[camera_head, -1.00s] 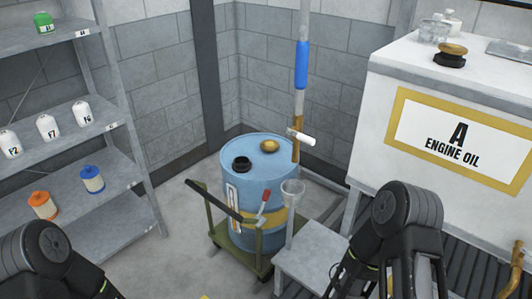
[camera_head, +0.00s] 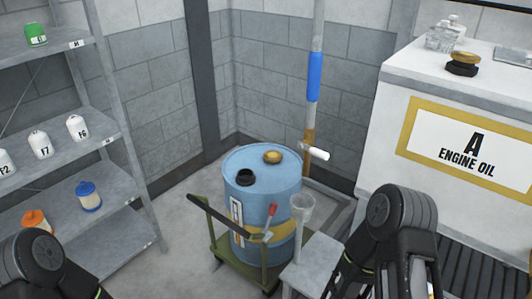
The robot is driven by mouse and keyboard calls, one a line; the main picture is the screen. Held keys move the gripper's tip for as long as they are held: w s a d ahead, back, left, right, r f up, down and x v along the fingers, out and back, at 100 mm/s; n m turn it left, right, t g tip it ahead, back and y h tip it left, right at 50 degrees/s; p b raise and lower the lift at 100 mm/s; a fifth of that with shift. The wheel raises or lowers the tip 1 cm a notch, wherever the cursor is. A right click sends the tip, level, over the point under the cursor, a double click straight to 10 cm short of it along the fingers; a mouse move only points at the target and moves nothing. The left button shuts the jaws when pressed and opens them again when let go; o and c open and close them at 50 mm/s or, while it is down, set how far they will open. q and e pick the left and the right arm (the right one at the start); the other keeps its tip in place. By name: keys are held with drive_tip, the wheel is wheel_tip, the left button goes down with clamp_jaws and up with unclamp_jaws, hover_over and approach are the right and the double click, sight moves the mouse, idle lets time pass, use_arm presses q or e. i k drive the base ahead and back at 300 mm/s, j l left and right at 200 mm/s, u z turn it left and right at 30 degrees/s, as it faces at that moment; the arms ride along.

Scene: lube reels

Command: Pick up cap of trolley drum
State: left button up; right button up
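A blue drum (camera_head: 262,200) with a yellow band stands upright on a green trolley (camera_head: 230,262) in the middle of the view. On its top are a gold cap (camera_head: 272,157) towards the back and a black ring-shaped fitting (camera_head: 245,177) towards the front left. I cannot tell whether the gold cap is seated in an opening or only resting on the top. My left arm shows at the bottom left and my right arm at the bottom right. Both are well short of the drum. Neither gripper's fingertips can be seen.

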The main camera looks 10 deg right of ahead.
sight(272, 156)
drive_tip(key=i+j, duration=0.3)
drive_tip(key=i+j+z, duration=0.1)
drive_tip(key=i+j, duration=0.2)
drive_tip(key=j, duration=0.25)
drive_tip(key=i+j, duration=0.3)
drive_tip(key=i+j+z, duration=0.1)
drive_tip(key=i+j, duration=0.2)
drive_tip(key=j, duration=0.25)
drive_tip(key=i+j, duration=0.25)
drive_tip(key=j, duration=0.2)
drive_tip(key=i+z, duration=0.05)
